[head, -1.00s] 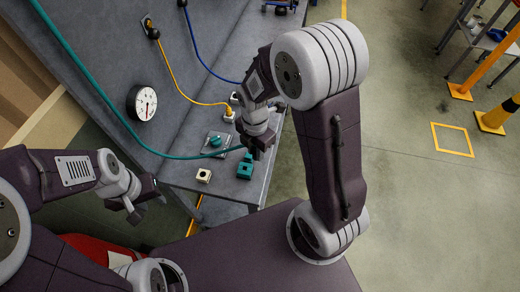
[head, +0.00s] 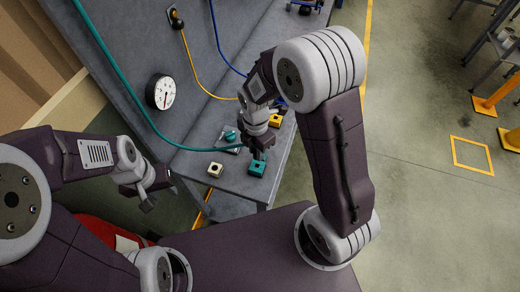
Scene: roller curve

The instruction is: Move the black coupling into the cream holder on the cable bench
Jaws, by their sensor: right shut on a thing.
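The cream holder (head: 215,170) is a small block with a dark hole in its top, apparently empty, near the bench's front end. A teal holder (head: 257,169) sits to its right. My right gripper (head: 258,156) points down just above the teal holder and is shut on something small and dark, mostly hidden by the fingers. It is probably the black coupling; I cannot tell whether it touches the teal holder. The teal cable (head: 140,122) runs to near this gripper. My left gripper (head: 157,194) is left of the bench, apparently open and empty.
The grey cable bench (head: 236,183) has a teal knob (head: 230,136) on a plate behind the cream holder. A yellow holder (head: 275,121) stands farther back. A round gauge (head: 160,92) and yellow and blue cables are on the back panel.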

